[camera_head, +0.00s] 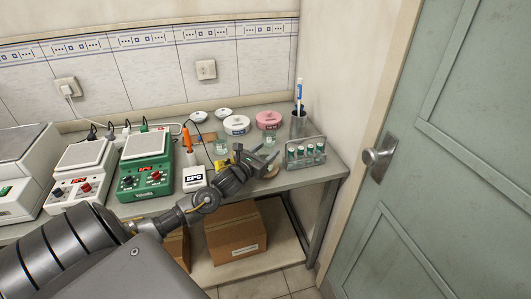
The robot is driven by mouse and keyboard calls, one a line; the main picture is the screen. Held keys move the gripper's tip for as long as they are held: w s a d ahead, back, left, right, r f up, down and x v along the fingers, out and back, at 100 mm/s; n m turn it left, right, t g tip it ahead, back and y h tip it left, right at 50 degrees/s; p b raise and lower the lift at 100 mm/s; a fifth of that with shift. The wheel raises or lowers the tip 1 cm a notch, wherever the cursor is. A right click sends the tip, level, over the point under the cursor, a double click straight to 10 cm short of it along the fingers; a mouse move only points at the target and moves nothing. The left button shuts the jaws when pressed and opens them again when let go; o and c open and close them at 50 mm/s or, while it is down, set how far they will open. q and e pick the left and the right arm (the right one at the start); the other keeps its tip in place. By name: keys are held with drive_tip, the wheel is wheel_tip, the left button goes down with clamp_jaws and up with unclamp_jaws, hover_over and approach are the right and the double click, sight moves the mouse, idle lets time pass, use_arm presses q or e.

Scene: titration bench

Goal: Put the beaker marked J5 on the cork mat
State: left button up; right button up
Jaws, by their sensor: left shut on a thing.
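My left gripper (267,154) reaches over the right part of the bench and is shut on a clear glass beaker, which is mostly lost against the dark fingers. A pale tan round patch (272,171), perhaps the cork mat, shows just below the fingers, partly hidden. A clear beaker (221,145) stands left of the gripper, and another glass vessel (270,138) shows just behind it. No J5 mark is readable on any glass. My right gripper is not in view.
White (236,125) and pink (269,120) tubs stand at the back. A green hotplate (146,160) and a thermometer box (194,178) are to the left.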

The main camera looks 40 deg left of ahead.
use_arm(q)
drive_tip(key=o, duration=1)
drive_tip(key=shift+f, duration=0.1)
drive_tip(key=shift+o, duration=0.2)
drive_tip(key=shift+s+p, duration=0.15)
drive_tip(key=shift+p, duration=0.15)
drive_tip(key=s+p, duration=0.1)
drive_tip(key=s, duration=0.2)
drive_tip(key=s+p, duration=0.1)
drive_tip(key=s, duration=0.3)
drive_tip(key=s+p, duration=0.1)
drive_tip(key=s, duration=0.2)
drive_tip(key=shift+s+d+r+p, duration=0.2)
drive_tip(key=shift+d+p, duration=0.05)
drive_tip(key=shift+p, duration=0.15)
drive_tip(key=shift+s, duration=0.65)
